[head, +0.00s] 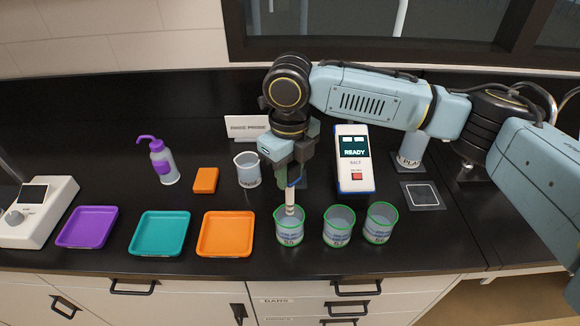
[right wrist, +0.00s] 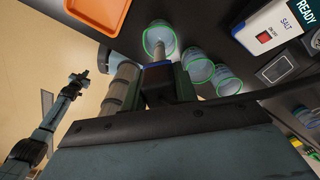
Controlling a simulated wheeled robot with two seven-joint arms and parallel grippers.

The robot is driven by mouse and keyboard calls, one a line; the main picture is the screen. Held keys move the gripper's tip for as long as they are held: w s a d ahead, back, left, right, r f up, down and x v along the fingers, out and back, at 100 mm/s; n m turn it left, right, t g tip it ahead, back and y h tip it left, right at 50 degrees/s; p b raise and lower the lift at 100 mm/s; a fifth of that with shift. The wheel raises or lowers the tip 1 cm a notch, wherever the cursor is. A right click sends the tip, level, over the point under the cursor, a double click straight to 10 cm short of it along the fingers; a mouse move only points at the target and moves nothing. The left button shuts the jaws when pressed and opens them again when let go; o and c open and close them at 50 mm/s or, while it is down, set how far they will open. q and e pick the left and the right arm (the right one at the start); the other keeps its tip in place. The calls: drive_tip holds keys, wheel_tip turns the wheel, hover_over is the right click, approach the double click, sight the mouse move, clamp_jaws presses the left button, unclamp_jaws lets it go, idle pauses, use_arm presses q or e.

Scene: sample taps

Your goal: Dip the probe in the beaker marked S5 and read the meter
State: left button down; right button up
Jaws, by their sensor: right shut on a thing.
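My right gripper (head: 292,178) is shut on the probe (head: 290,196), which hangs roughly upright with a pale lower end and a blue part near the fingers. The probe's tip is at the green-rimmed mouth of the left beaker (head: 289,238), whose label appears to read S5. I cannot tell how deep it reaches. In the right wrist view the probe (right wrist: 163,56) overlaps the mouth of that beaker (right wrist: 159,32). The meter (head: 355,165) stands behind, its screen showing READY, with a red button. My left arm's end (right wrist: 76,82) shows small in the right wrist view, jaws unclear.
Two similar beakers, a middle one (head: 338,232) and a right one (head: 380,228), stand right of it. Orange (head: 226,252), teal (head: 158,252) and purple (head: 86,242) trays lie left. A clear beaker (head: 247,176), orange block (head: 205,180) and wash bottle (head: 163,165) stand behind.

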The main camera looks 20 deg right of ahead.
sight(290, 199)
drive_tip(key=shift+f, duration=0.15)
drive_tip(key=shift+f, duration=0.6)
idle(0.4)
drive_tip(key=shift+f+b, duration=0.7)
drive_tip(key=shift+f, duration=2.8)
idle(3.4)
